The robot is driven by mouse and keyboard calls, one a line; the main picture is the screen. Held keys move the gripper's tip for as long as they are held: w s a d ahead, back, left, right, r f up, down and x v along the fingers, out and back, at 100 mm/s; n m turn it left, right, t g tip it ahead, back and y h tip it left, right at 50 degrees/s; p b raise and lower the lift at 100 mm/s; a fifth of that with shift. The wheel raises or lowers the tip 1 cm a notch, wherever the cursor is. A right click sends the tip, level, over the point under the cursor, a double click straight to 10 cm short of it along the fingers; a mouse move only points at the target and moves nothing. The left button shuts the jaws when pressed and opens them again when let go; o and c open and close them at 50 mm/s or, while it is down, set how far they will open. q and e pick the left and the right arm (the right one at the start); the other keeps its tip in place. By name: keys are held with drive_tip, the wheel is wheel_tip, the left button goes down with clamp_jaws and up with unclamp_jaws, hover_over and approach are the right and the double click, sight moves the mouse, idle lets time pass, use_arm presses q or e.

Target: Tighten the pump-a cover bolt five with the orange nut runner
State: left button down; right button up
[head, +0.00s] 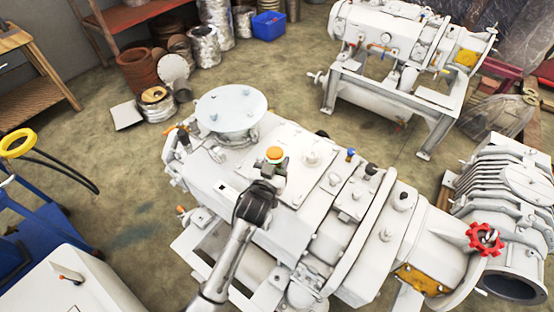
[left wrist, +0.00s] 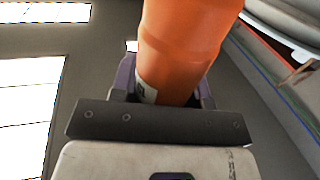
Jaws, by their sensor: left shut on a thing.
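The orange nut runner (head: 275,154) shows in the head view as an orange round end above a white pump (head: 225,182). Its orange body (left wrist: 182,45) fills the upper middle of the left wrist view. My left gripper (head: 268,178) is shut around it, with a finger on each side in the left wrist view. The gripper is over the pump's flat top. A round pale cover (head: 232,106) with several small bluish bolts stands on the pump's far left end, left of and beyond the tool. I cannot read any pump label or bolt number. My right gripper is not in view.
A second white pump on a stand (head: 385,90) is at the back right. A ribbed machine (head: 505,190) and a red handwheel (head: 485,238) are at right. A blue cart (head: 40,225) is at left. Floor left of the pump is mostly clear.

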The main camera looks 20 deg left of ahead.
use_arm(q)
drive_tip(key=shift+r+p, duration=0.15)
drive_tip(key=shift+p, duration=0.4)
idle(1.2)
drive_tip(key=shift+f, duration=0.65)
idle(0.4)
drive_tip(key=shift+r, duration=0.1)
idle(0.4)
drive_tip(key=c, duration=1.1)
unclamp_jaws()
drive_tip(key=shift+c, duration=0.2)
clamp_jaws()
